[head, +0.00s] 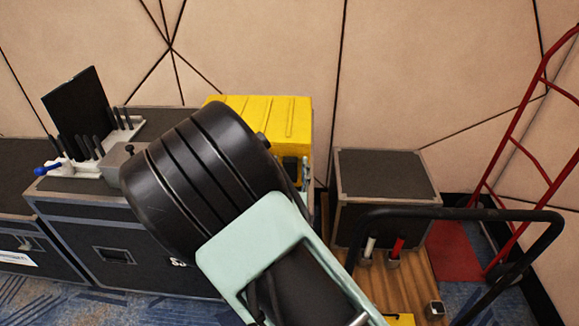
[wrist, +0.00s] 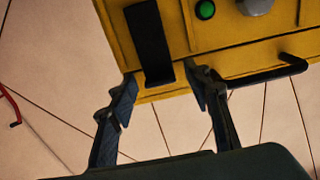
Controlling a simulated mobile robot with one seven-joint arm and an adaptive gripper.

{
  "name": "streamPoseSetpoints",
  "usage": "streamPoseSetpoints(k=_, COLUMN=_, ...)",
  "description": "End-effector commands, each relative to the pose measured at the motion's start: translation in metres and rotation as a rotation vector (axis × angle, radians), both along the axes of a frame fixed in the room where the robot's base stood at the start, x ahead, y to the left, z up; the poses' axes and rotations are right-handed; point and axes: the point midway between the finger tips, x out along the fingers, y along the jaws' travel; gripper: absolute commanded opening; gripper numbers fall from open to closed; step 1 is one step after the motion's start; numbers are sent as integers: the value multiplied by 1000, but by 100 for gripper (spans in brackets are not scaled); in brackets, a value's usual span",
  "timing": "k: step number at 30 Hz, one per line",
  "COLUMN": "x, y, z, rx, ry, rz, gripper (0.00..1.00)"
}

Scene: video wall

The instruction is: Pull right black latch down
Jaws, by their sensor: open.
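A yellow case (head: 262,105) stands on the black road case at the back, partly hidden behind my arm in the head view. In the wrist view the yellow case (wrist: 118,30) fills the top. A flat black latch (wrist: 150,42) runs down its face to its lower edge there. My gripper (wrist: 163,76) is open, with one finger on either side of the latch's lower end. I see nothing held, and I cannot tell whether either finger touches the latch. In the head view my arm hides most of the case's front.
A black handle (wrist: 268,74) and a green button (wrist: 205,10) are on the yellow case, right of the latch. A smaller black case (head: 385,172) stands to the right. A red hand truck (head: 515,135) leans at the far right. The panelled wall is close behind.

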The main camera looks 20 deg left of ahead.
Motion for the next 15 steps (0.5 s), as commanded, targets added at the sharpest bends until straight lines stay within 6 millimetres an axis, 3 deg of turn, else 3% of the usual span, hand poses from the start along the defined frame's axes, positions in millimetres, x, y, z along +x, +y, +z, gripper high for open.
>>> streamPoseSetpoints(k=4, x=0, y=0, z=0, rx=0, ry=0, rz=-1, gripper=44)
streamPoseSetpoints(k=15, x=0, y=0, z=0, rx=0, ry=1, rz=-1, gripper=3)
